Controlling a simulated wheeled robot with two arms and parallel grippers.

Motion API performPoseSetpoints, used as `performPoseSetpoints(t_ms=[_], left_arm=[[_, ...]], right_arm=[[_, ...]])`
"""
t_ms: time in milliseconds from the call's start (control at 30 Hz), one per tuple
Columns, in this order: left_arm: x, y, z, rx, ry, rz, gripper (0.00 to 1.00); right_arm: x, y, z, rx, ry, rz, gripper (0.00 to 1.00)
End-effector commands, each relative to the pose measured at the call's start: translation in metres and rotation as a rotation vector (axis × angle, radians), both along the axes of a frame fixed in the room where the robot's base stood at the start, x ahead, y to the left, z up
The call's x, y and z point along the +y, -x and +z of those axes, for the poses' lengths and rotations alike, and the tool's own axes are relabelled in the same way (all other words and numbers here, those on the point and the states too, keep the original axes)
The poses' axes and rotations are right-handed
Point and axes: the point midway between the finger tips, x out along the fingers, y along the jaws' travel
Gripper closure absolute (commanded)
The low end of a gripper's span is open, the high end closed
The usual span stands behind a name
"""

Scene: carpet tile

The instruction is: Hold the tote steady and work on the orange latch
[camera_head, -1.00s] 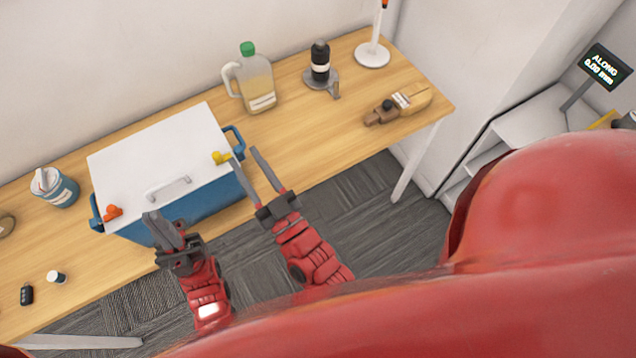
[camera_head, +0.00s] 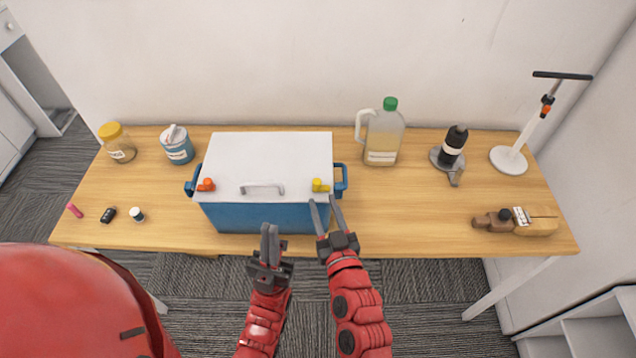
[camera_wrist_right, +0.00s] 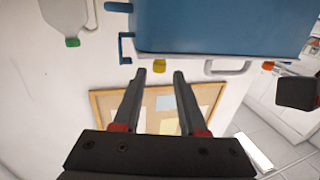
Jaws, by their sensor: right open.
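The tote (camera_head: 262,217) is a blue box with a white lid and blue side handles, standing on the table. The orange latch (camera_head: 206,185) is at the lid's front left corner; it also shows in the wrist view (camera_wrist_right: 268,66). A yellow latch (camera_head: 320,186) is at the front right corner. A pale handle (camera_head: 262,189) lies between them. My right gripper (camera_head: 323,203) is open and empty, its fingertips close to the yellow latch. My left gripper (camera_head: 270,228) is in front of the tote's front face, right of the orange latch; its fingers look close together, their gap unclear.
A tub (camera_head: 177,146), a jar (camera_head: 118,143) and small items are on the left.

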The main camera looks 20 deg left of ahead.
Motion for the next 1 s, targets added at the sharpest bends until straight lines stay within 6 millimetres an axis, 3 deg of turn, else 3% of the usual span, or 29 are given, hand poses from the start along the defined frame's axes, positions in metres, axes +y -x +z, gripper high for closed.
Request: performPoseSetpoints(t_ms=[100,300,767,1000], left_arm=[[0.0,0.0,0.009,0.0,0.0,0.0,1.0],[0.0,0.0,0.016,0.0,0.0,0.0,1.0],[0.0,0.0,0.018,0.0,0.0,0.0,1.0],[0.0,0.0,0.018,0.0,0.0,0.0,1.0]], right_arm=[[0.012,-0.022,0.004,0.0,0.001,0.001,0.58],[0.026,-0.047,0.003,0.0,-0.001,0.0,0.58],[0.032,-0.058,0.0,0.0,0.0,-0.001,0.58],[0.032,-0.058,0.0,0.0,0.0,-0.001,0.98]])
